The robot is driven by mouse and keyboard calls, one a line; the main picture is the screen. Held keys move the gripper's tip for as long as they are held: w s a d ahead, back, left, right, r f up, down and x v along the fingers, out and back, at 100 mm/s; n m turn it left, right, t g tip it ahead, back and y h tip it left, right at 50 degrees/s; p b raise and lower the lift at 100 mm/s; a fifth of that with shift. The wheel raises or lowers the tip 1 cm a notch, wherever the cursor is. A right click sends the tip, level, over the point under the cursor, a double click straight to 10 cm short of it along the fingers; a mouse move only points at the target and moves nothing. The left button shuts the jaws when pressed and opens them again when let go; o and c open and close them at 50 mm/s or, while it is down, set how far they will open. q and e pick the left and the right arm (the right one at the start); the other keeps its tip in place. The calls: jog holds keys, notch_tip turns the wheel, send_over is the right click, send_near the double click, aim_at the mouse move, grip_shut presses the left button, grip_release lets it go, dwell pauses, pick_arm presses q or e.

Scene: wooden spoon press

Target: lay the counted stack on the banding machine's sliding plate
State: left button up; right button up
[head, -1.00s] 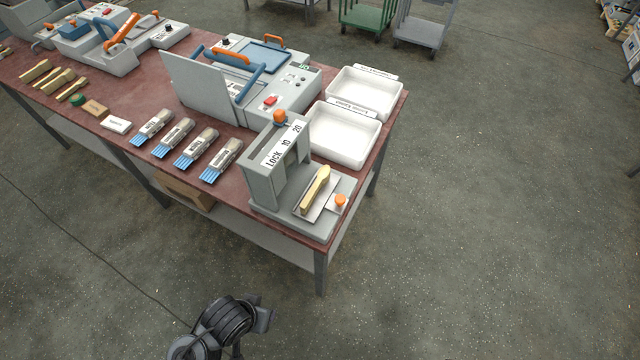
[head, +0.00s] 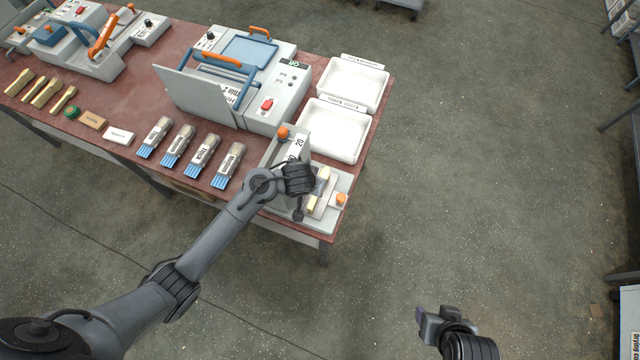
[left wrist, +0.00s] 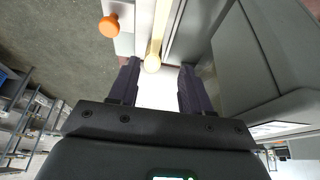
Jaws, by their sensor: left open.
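The banding machine (head: 275,152) stands at the table's near right corner, partly hidden behind my left arm. A pale wooden stack (head: 321,181) lies on its light sliding plate (head: 329,203). The left wrist view also shows the stack (left wrist: 158,38) and the bright plate (left wrist: 156,92). My left gripper (left wrist: 158,80) is open, its two dark fingers to either side of the stack's rounded near end, with no visible grip. In the head view, its fingers are mostly hidden beside the machine. My right gripper (head: 428,322) is low in the head view, over the floor, away from the table.
An orange knob (head: 341,199) stands beside the plate. Two white trays (head: 345,130) lie behind the machine. Several blue-ended packs (head: 203,152) lie to its left, near a larger grey machine (head: 262,115).

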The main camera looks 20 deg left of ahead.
pick_arm(q)
jog(key=b+x, duration=0.1)
jog(key=x, duration=0.2)
jog(key=shift+f, duration=0.3)
jog(key=shift+d+b+x, duration=0.2)
jog(key=shift+b+x, duration=0.05)
jog(key=shift+x, duration=0.9)
jog(key=shift+d+b+x, duration=0.15)
jog(key=shift+b+x, duration=0.1)
jog(key=shift+x, duration=0.9)
jog(key=shift+w+f, duration=0.3)
jog(key=shift+f, duration=0.25)
grip_shut()
